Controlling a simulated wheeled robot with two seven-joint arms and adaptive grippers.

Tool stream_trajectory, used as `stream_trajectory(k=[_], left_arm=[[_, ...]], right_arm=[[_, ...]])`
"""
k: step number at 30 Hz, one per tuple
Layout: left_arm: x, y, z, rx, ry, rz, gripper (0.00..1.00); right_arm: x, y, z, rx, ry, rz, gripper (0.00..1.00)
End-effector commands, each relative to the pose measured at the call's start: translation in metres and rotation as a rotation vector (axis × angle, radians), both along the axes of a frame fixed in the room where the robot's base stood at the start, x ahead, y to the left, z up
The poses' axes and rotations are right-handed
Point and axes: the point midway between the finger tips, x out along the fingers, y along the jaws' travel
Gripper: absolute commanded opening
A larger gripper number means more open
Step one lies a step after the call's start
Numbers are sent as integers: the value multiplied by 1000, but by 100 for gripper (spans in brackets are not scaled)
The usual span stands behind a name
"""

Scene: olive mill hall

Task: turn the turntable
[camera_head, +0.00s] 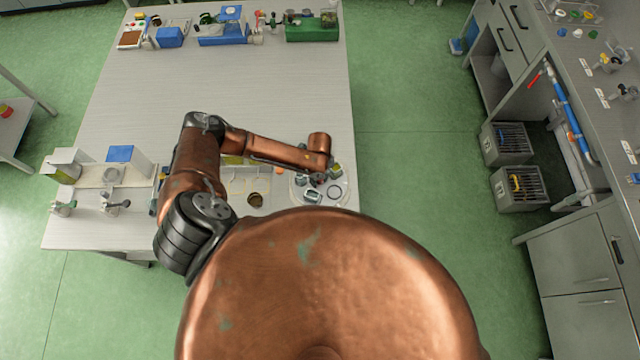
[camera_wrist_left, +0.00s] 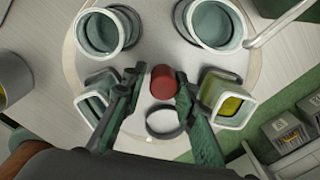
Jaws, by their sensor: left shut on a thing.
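The turntable is a pale round disc (camera_head: 346,184) near the right edge of the table. It fills the middle of the left wrist view (camera_wrist_left: 153,52). A red knob (camera_wrist_left: 162,82) stands at its centre. Two round pale-green cups (camera_wrist_left: 102,31) (camera_wrist_left: 216,25) and two squarish ones (camera_wrist_left: 92,106) (camera_wrist_left: 229,100) sit around the knob; the right squarish one holds something yellow. An empty dark ring (camera_wrist_left: 164,123) lies on the near side. My left gripper (camera_head: 318,179) reaches down over the disc, its fingers on both sides of the knob, shut on it. My right gripper does not show.
The grey table (camera_head: 240,90) has a wide clear middle. Blue and green equipment (camera_head: 312,28) stands along its far edge. Pale apparatus (camera_head: 105,175) stands at the left. A side bench (camera_head: 570,50) is across the green floor, with two grey crates (camera_head: 506,143) (camera_head: 518,188) beside it.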

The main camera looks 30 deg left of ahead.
Motion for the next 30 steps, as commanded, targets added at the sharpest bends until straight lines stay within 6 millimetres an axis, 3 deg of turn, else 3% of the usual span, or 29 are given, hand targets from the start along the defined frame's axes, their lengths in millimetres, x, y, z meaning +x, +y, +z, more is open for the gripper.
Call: stream_trajectory(k=[1, 16, 30], left_arm=[[-4, -1, -8, -4, 5, -18, 9], [-5, -2, -8, -5, 8, -73, 8], [-5, -3, -8, -4, 9, -757, 5]], right_arm=[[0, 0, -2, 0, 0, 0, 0], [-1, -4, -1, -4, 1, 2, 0], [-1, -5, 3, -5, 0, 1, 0]])
